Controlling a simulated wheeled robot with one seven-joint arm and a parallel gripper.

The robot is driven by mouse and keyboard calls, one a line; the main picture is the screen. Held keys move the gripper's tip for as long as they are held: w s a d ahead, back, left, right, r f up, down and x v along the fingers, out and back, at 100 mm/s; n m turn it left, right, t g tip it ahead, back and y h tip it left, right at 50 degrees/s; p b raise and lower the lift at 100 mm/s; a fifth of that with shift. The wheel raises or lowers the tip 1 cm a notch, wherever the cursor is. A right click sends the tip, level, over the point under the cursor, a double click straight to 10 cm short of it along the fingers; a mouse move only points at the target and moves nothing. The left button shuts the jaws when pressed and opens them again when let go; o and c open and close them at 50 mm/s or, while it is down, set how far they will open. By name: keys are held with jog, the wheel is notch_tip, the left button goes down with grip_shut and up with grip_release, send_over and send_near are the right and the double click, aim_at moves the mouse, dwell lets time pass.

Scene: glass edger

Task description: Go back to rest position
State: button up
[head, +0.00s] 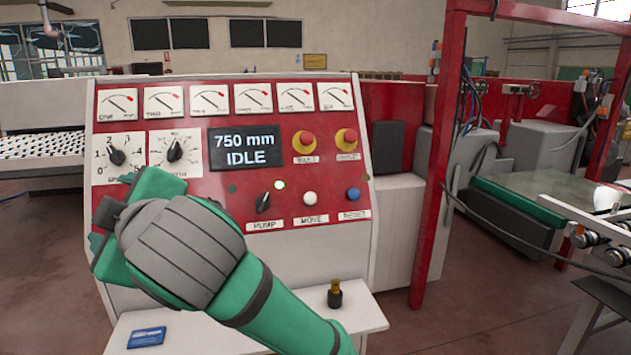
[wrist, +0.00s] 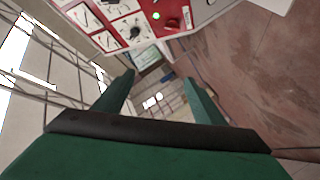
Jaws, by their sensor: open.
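My green arm reaches up from the bottom of the head view, in front of the left side of a red control panel (head: 220,185). My gripper sits at the arm's end; its fingers are mostly hidden behind the wrist in the head view. In the wrist view my gripper (wrist: 157,88) shows two green fingers spread apart with nothing between them. The panel display (head: 245,148) reads "750 mm IDLE". The panel also shows at the top of the wrist view (wrist: 170,45), tilted.
A shelf (head: 375,312) below the panel holds a blue card (head: 146,337) and a small dark and brass object (head: 335,294). A red frame post (head: 432,170) stands right of the panel. A conveyor with glass (head: 550,195) lies farther right. Open floor (head: 470,290) shows between.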

jog(key=w+d+f+m+t, duration=0.1)
jog(key=w+d+f+m, duration=0.15)
jog(key=f, duration=0.35)
jog(key=w+d+f+m+t, duration=0.2)
jog(key=f+m, duration=0.2)
jog(key=f, duration=0.2)
jog(key=w+d+f+m+t, duration=0.1)
jog(key=w+d+f+m, duration=0.15)
jog(key=f, duration=0.25)
jog(key=s+d+f+m+t+h, duration=0.2)
jog(key=d+f+m, duration=0.2)
jog(key=f, duration=0.6)
jog(key=s+d+f+m+t+h, duration=0.1)
jog(key=s+d+f+m+h, duration=0.2)
jog(key=f, duration=0.7)
jog(key=s+d+f+m+h, duration=0.2)
jog(key=s+d+f+h, duration=0.1)
jog(key=s+d+f, duration=0.3)
jog(key=s+d+f+m+h, duration=0.2)
jog(key=s+d+f+m, duration=0.1)
jog(key=s+f, duration=0.55)
jog(key=s+d+f+g+h, duration=0.1)
jog(key=s+d, duration=0.1)
jog(key=s, duration=0.8)
jog(key=s+d+f+n+g+h, duration=0.1)
jog(key=s+d+f, duration=0.1)
jog(key=s, duration=0.7)
jog(key=shift+s+d+f, duration=0.15)
jog(key=shift+s+d, duration=0.2)
jog(key=shift+d, duration=0.5)
